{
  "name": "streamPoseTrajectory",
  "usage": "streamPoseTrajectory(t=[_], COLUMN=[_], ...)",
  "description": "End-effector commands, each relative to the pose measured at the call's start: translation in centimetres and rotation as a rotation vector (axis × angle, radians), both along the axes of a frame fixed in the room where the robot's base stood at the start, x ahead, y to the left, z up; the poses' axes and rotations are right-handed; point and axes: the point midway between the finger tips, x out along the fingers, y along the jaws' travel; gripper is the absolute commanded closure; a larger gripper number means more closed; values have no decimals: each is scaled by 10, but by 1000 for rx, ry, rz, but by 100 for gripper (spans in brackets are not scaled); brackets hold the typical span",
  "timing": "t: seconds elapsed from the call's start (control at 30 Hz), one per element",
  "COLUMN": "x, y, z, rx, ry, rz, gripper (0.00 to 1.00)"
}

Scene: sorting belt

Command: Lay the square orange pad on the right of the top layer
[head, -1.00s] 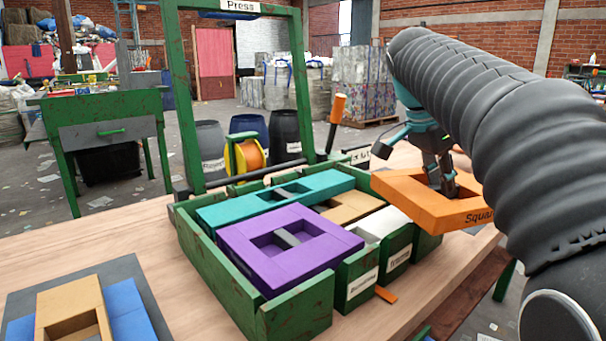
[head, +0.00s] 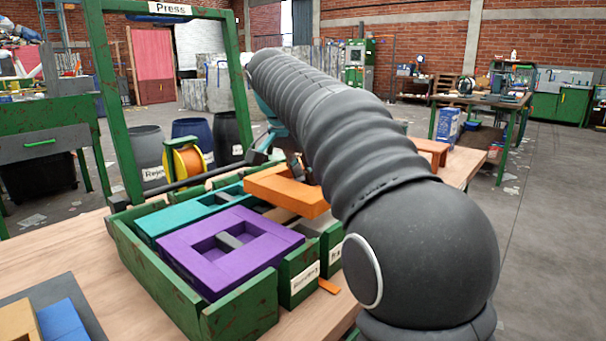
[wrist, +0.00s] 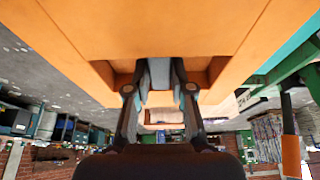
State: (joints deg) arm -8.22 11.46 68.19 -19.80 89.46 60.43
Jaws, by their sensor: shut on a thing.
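The square orange pad (head: 289,189) is held by my gripper (wrist: 160,92) above the right back part of the green press box (head: 240,308). In the wrist view the pad (wrist: 150,28) fills the top, and both fingers reach into its opening. A tan piece (head: 280,214) shows partly below the orange pad.
Blue and tan pieces (head: 62,321) lie on a grey mat at the front left.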

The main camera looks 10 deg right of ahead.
Motion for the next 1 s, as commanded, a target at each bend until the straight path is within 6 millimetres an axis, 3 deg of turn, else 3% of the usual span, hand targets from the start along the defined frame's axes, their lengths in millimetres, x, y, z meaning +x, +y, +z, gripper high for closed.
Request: streamPoseTrajectory(t=[0.8,1.0], x=[1,1], y=[0,0], z=[1,-12], rx=[0,0], ry=[0,0], rz=[-1,-1], gripper=[100,100])
